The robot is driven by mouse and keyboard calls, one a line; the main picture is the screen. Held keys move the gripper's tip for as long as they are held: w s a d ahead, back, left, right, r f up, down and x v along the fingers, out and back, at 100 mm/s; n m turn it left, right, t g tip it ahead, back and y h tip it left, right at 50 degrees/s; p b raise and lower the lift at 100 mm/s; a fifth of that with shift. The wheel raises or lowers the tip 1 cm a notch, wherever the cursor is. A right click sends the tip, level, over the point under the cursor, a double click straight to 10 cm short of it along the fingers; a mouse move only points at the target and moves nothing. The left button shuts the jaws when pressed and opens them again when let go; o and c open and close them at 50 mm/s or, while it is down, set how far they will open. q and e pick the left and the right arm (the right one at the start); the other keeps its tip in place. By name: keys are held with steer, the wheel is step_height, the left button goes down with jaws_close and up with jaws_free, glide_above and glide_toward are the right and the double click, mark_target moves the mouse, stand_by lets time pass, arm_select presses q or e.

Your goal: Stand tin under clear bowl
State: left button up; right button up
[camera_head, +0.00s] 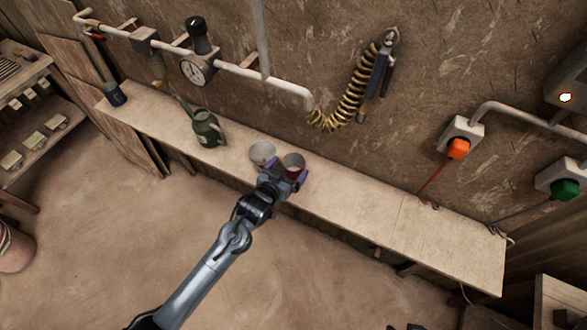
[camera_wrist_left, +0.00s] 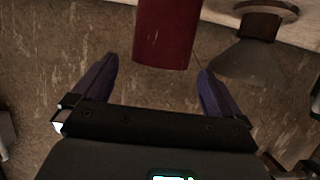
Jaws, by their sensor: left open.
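The dark red tin (camera_head: 292,172) stands on the long wooden shelf (camera_head: 350,205); its round grey top shows in the head view. In the left wrist view the tin (camera_wrist_left: 167,32) is cut off by the top edge. The pale, see-through clear bowl (camera_head: 262,153) is just left of the tin, apart from it. The bowl also shows at the upper right of the left wrist view (camera_wrist_left: 245,62), beside a brown round base. My left gripper (camera_head: 286,172) is open, its purple fingertips (camera_wrist_left: 158,68) to either side of the tin. My right gripper is out of view.
A green can with a spout (camera_head: 207,128) and a dark blue cup (camera_head: 113,94) stand farther left on the shelf. A coiled hose (camera_head: 345,100) hangs on the wall behind. The shelf right of the tin is mostly clear.

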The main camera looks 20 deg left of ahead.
mark_target(299, 156)
arm_select(q)
steer(key=shift+b+x, duration=0.3)
steer(key=shift+x, duration=2.95)
steer(key=shift+c, duration=0.3)
steer(key=c, duration=1)
steer(key=shift+c, duration=0.2)
steer(key=shift+r, duration=0.1)
